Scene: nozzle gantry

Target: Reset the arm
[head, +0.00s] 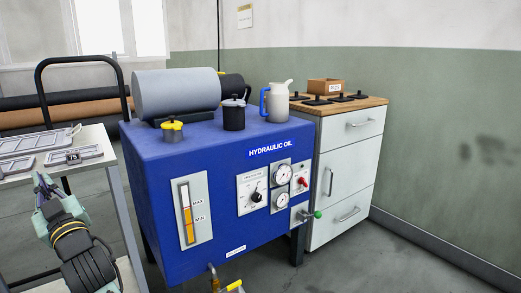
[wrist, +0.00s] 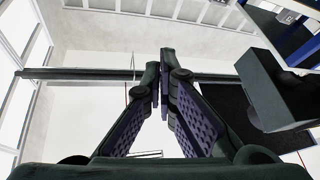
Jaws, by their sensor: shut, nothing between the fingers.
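In the wrist view my gripper (wrist: 160,78) is shut, its two fingers meeting at the tips with nothing between them. The dark patterned pads slope inward to the tips. Behind them are a pale wall, windows and a long dark bar; no object touches the fingers. In the head view part of my arm shows at the lower left, beside a light table (head: 95,134).
A blue hydraulic oil unit (head: 155,210) stands in the middle, bearing a grey cylinder, a yellow-capped fitting (head: 172,131), a dark lidded pot (head: 234,114) and a jug (head: 277,102). A white drawer cabinet (head: 345,165) stands to its right. Grey floor is clear at the lower right.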

